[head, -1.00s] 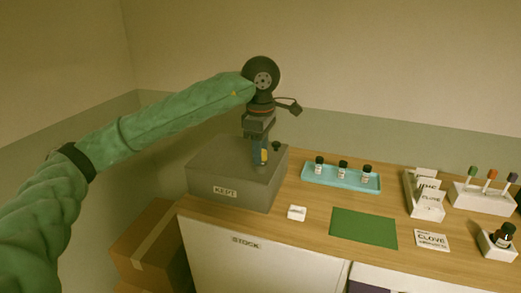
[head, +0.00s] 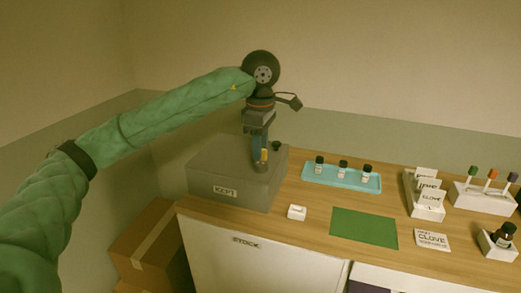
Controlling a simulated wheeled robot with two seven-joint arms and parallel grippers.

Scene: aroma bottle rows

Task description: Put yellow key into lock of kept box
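The grey box labelled KEPT (head: 220,191) stands at the left end of the wooden counter. My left gripper (head: 260,163) points down at the top of this box, near its front right part. A small yellow piece, seemingly the yellow key (head: 264,154), shows at the fingertips. The fingers look close together around it, with the key upright at the box top. The lock itself is hidden behind the fingers, so I cannot tell how far the key is in. My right gripper is not in view.
A small black knob (head: 276,146) stands on the box's back right. A teal tray (head: 340,179) with three bottles, a green mat (head: 364,228), a small white block (head: 297,212), a card holder (head: 424,202) and a marker rack (head: 482,197) lie to the right.

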